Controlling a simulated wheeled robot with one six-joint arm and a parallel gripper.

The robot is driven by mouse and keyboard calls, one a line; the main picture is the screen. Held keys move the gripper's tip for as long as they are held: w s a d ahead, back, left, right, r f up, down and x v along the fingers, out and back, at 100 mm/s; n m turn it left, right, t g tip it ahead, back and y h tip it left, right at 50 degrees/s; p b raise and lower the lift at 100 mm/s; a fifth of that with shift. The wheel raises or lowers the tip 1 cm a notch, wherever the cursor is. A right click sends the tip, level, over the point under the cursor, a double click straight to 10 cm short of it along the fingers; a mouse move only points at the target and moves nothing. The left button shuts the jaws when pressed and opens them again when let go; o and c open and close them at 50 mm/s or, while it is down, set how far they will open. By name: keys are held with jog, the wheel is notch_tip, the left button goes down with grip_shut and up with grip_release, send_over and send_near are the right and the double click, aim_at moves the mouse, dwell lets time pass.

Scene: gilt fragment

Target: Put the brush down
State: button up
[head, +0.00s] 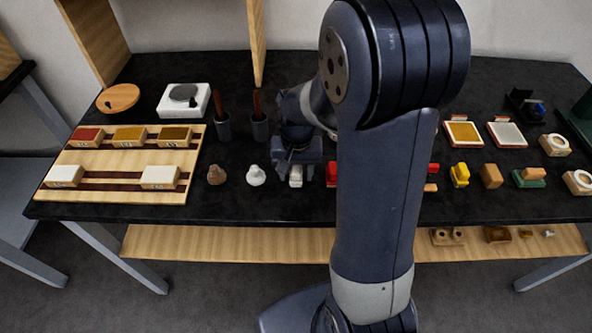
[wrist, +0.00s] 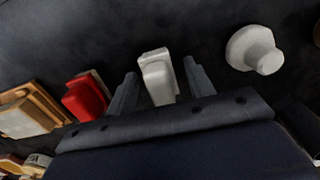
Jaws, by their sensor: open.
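My gripper (head: 297,170) is open, low over the black table. It also shows in the wrist view (wrist: 160,73), one finger on each side of a small pale grey-white piece (wrist: 158,80). The piece stands on the table with a visible gap to each finger; I cannot tell if it is the brush. In the head view the piece (head: 296,178) is partly hidden under the gripper. Two brown-red handles, possibly brushes, stand upright in dark cups (head: 223,128) (head: 260,129) left of the gripper. Nothing is held.
A white knobbed piece (head: 256,177) and a red piece (head: 332,173) flank the gripper closely. A wooden tray with labelled blocks (head: 100,197) lies at the left. Pads and small blocks stand at the right. My arm hides part of the table.

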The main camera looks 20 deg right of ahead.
aim_at(297, 167)
jog(key=shift+r, duration=0.1)
notch_tip(297, 167, up, 12)
jog(key=shift+p, duration=0.35)
jog(key=shift+d+r, duration=0.1)
jog(key=shift+d, duration=0.05)
